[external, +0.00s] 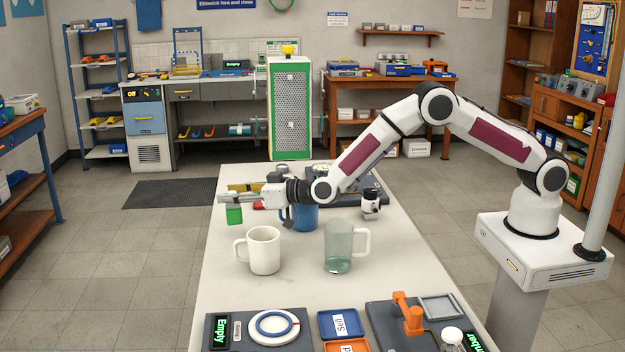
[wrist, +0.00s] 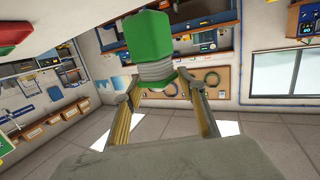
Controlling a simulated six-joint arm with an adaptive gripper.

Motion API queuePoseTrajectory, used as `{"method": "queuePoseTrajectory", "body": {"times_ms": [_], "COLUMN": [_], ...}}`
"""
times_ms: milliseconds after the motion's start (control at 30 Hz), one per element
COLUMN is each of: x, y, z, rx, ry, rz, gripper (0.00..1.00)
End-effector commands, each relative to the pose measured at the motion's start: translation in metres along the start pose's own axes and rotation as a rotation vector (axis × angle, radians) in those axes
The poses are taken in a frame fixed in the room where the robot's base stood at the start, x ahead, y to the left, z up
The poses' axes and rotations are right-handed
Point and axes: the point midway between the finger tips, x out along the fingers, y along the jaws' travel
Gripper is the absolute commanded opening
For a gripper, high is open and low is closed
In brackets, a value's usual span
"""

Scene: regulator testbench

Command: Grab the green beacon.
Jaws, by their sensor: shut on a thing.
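The green beacon (external: 233,214) is at the far left end of my arm in the external view, beside the table's left edge. In the wrist view the beacon (wrist: 149,42) is large, with a green block top and a pale ribbed neck below it. My gripper (external: 236,199) is shut on the beacon. In the wrist view my gripper's two fingers (wrist: 157,92) reach to either side of the ribbed neck. The gripper points left in the external view, level above the table. Whether the beacon touches the table is hard to tell.
A white mug (external: 264,250), a blue mug (external: 304,217) and a clear green mug (external: 338,247) stand on the white table (external: 230,290). Small trays (external: 341,324) and an orange-armed device (external: 408,315) are at the near end. Dark equipment lies behind my gripper.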

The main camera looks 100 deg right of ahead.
Motion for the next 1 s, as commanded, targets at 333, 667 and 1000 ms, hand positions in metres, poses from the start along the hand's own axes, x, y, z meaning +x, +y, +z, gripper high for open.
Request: {"method": "queuePoseTrajectory", "body": {"times_ms": [333,667,1000], "x": [-0.007,-0.009,-0.009], "y": [0.0,0.0,0.0], "z": [-0.05,-0.065,-0.065], "rx": [0.001,0.0,0.0], "ry": [0.004,0.002,0.002], "rz": [0.0,0.0,0.0], "gripper": [0.16,0.16,0.16]}}
